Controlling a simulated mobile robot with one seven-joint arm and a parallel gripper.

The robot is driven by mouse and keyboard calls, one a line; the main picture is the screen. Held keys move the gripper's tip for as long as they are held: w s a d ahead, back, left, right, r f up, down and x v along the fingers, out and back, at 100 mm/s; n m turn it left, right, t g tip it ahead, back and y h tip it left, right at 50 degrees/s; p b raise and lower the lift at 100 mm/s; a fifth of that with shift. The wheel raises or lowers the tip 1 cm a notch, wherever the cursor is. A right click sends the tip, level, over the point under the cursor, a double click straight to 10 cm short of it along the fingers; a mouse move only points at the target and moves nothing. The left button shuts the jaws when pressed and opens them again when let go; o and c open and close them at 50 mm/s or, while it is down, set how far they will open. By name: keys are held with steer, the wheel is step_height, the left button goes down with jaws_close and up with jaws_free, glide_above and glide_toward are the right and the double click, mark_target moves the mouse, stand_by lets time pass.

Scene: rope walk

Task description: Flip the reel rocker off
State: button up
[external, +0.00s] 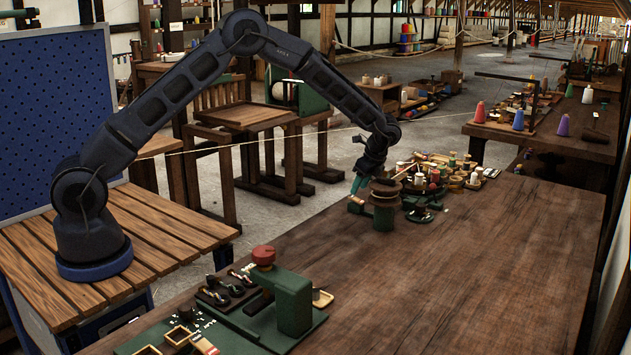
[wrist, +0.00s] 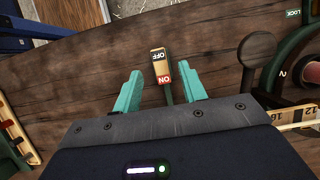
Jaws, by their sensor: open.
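The reel rocker (wrist: 159,62) lies upper middle in the wrist view. It is a small tan piece with a dark OFF label at its far end and a red ON label at its near end. Which end is pressed down I cannot tell. My gripper (wrist: 161,84) is open, its two teal fingers apart on either side of the rocker in the picture. Whether they touch it is unclear. In the external view my gripper (external: 357,184) points down beside the green reel stand (external: 384,214), with the rocker (external: 356,200) small just below the fingers.
A dark round knob (wrist: 257,50) and the green reel housing stand right of my gripper in the wrist view. Several spools (external: 434,177) crowd behind the reel. A green device with a red knob (external: 263,255) stands front left. The bench (external: 470,260) is clear at right.

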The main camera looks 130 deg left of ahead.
mark_target(354, 197)
steer(key=shift+x, duration=2.05)
